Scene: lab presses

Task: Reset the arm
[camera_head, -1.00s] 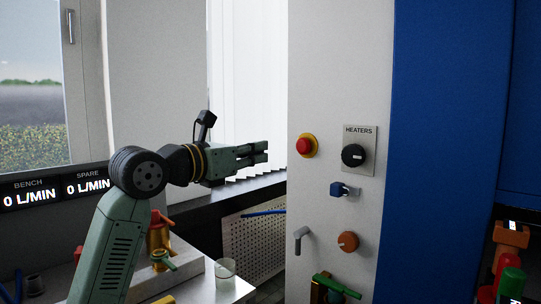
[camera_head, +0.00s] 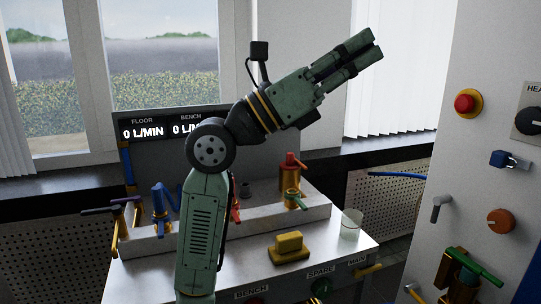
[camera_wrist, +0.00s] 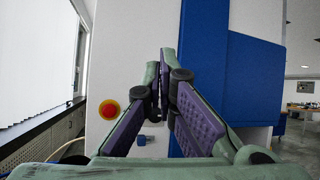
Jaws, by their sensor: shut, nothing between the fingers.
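My gripper (camera_head: 367,45) is raised in the head view, pointing up and to the right in front of the window and blinds. Its fingers are close together and hold nothing. My arm is bent at the elbow above the bench. In the wrist view my gripper (camera_wrist: 163,75) shows its purple-padded fingers meeting ahead, with the white panel and blue cabinet beyond. The fingers appear apart from both.
A bench (camera_head: 355,250) with several valves, a yellow block (camera_head: 289,245) and a glass beaker (camera_head: 351,224) lies below my arm. At right a white panel (camera_head: 450,160) carries a red button (camera_head: 466,102) and knobs. Space around my gripper looks free.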

